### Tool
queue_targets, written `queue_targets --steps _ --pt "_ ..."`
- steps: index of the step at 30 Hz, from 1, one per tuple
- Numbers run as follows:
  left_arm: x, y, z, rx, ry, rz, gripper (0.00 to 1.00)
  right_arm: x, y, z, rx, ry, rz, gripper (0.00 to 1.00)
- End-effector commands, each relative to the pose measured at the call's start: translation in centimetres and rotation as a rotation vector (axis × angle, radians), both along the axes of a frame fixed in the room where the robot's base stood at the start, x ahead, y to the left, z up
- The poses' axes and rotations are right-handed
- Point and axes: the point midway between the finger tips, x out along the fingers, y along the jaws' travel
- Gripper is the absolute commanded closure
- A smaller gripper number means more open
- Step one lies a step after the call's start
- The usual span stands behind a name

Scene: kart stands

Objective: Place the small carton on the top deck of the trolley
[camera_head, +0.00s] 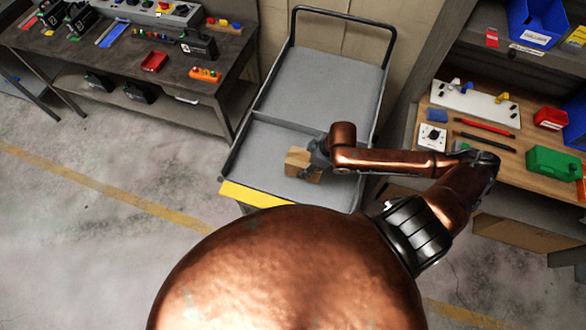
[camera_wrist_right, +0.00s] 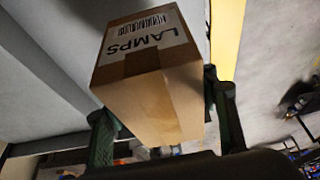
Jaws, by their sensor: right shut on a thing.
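The small carton (camera_head: 298,165) is a brown box held over the front part of the grey trolley top deck (camera_head: 275,143). In the right wrist view the carton (camera_wrist_right: 150,85) shows a white label reading LAMPS and a barcode. My right gripper (camera_head: 312,160) is shut on the carton, with one finger on each side of it in the right wrist view (camera_wrist_right: 160,120). I cannot tell whether the carton touches the deck. My left gripper is not in view.
The trolley has a dark push handle (camera_head: 345,12) at the back and a yellow front edge (camera_head: 255,194). A dark workbench (camera_head: 120,60) with switches and parts stands left. A wooden-topped bench (camera_head: 470,140) with tools stands right. Open floor (camera_head: 90,240) lies at the left front.

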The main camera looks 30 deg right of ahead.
Motion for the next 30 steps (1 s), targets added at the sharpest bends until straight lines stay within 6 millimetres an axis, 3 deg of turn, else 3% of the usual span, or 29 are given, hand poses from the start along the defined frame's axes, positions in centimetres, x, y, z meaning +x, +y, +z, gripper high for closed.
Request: queue_targets --steps 3,10,14,22,30 --pt "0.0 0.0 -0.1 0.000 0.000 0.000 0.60 1.9 1.2 -2.1 0.004 -0.002 -0.001 0.86" --pt "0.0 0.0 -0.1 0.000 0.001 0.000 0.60 4.0 2.3 -4.9 0.001 -0.003 0.000 0.86" --pt "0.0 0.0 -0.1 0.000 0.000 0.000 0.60 4.4 2.6 -5.6 0.002 -0.002 0.000 0.86" --pt "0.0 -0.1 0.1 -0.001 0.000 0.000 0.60 4.7 2.8 -8.8 0.001 -0.001 0.000 0.86" --pt "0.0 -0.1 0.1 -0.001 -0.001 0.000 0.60 4.7 2.7 -9.1 -0.001 -0.002 0.001 0.86"
